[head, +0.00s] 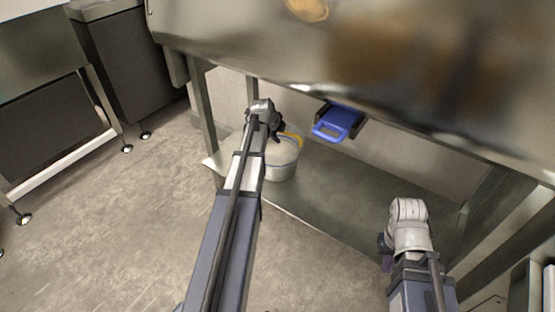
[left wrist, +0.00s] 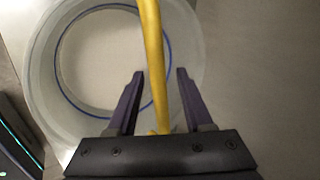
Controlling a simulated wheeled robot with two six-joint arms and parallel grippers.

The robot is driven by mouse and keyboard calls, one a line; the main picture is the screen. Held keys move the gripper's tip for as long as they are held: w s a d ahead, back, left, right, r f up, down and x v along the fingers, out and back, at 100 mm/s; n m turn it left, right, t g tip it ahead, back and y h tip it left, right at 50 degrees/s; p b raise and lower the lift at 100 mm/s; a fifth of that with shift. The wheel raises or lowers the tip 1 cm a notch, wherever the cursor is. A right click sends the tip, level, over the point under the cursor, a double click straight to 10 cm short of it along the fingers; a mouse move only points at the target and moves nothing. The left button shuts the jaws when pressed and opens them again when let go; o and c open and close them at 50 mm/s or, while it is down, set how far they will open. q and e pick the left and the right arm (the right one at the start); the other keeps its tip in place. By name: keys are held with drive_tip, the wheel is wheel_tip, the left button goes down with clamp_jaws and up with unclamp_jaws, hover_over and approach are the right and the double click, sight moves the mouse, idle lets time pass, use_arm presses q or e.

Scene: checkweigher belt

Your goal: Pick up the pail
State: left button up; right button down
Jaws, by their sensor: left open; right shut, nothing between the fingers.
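The pail (head: 284,160) is white with a blue line and a yellow handle (head: 293,137). It stands on the low metal shelf under the table, partly hidden by my left arm. In the left wrist view I look down into the pail (left wrist: 45,65), and its yellow handle (left wrist: 153,60) runs between the two fingers of my left gripper (left wrist: 160,80). The left gripper is open, with a gap on each side of the handle. In the head view my left gripper (head: 275,133) is at the pail's top. My right gripper (head: 385,245) is by the shelf's front, mostly hidden by its wrist.
The metal table (head: 400,70) overhangs the shelf (head: 345,190). A blue-handled item (head: 338,122) sits in a holder under its edge. Table legs (head: 202,110) stand at the left. A dark bin (head: 120,60) is further left. The floor (head: 100,230) at left is clear.

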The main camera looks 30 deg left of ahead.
use_arm(q)
drive_tip(key=shift+w+f, duration=0.1)
clamp_jaws()
idle(0.3)
idle(1.1)
